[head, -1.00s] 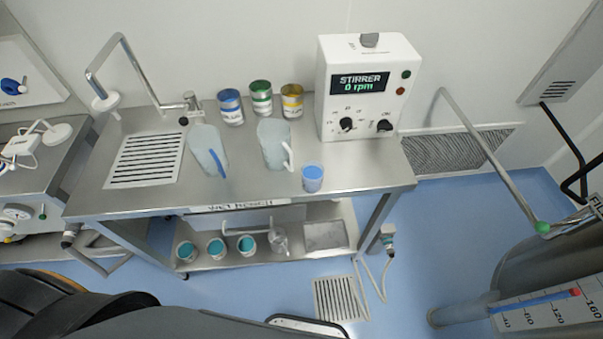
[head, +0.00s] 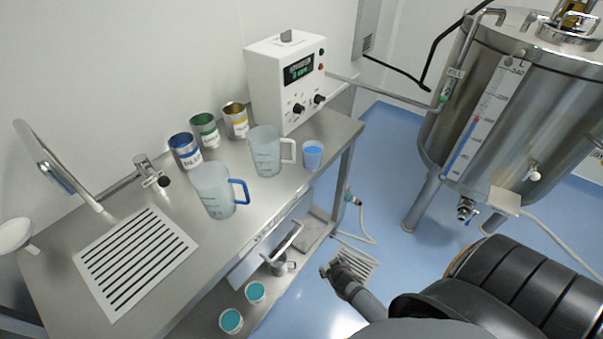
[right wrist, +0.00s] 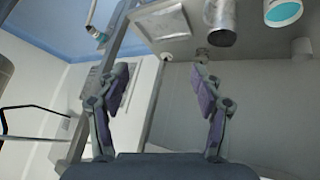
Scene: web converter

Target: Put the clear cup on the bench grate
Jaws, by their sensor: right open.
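The bench grate (head: 135,262), a white slotted plate, lies bare in the bench top at the left of the head view. A greyish, clear-looking cup (head: 279,265) without teal contents stands on the lower shelf, partly under the drawer handle. It appears as a grey cylinder (right wrist: 222,22) at the top of the right wrist view. My right gripper (head: 335,272) is in front of the shelf, to the right of this cup and apart from it. Its fingers (right wrist: 160,78) are spread, with nothing between them. My left gripper is not in view.
Teal-filled cups (head: 256,292) stand beside the clear-looking cup, and a flat tray (head: 316,230) lies to its right. The bench top above holds a blue-handled jug (head: 213,190), a white-handled jug (head: 265,150), a blue-filled cup (head: 313,154), several tins and the stirrer (head: 282,80).

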